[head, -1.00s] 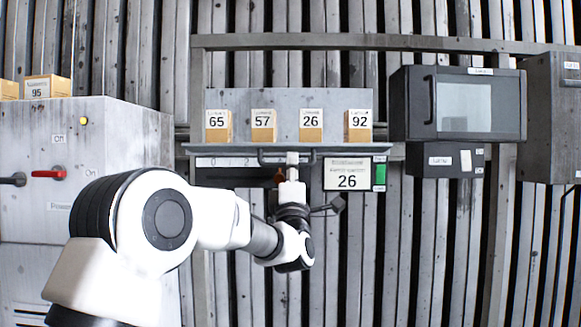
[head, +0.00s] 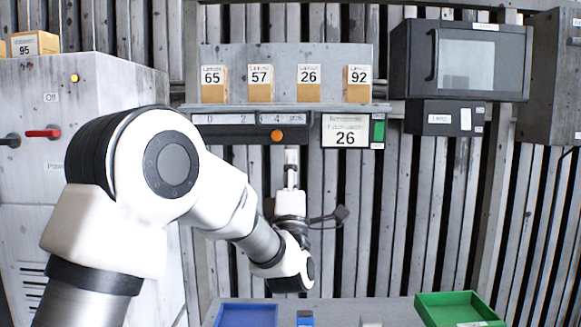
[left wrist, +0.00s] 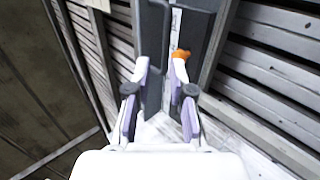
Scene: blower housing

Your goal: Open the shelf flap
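The shelf (head: 395,107) on the wall carries a row of orange boxes with number labels. Its front edge shows as a thin grey strip, and I cannot make out a separate flap or its handle. Under it is a dark bar with a number scale and an orange knob (head: 277,135); the knob also shows in the left wrist view (left wrist: 181,54). My left gripper (head: 291,152) points up below this bar, apart from the shelf edge. In the left wrist view its fingers (left wrist: 160,72) are spread with nothing held between them. My right gripper is not in view.
A sign reading 26 (head: 346,138) hangs right of the bar, beside a green block. A dark windowed cabinet (head: 465,60) stands farther right. A grey cabinet with a red handle (head: 43,133) is at left. Blue (head: 247,316) and green (head: 455,308) trays lie at the bottom.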

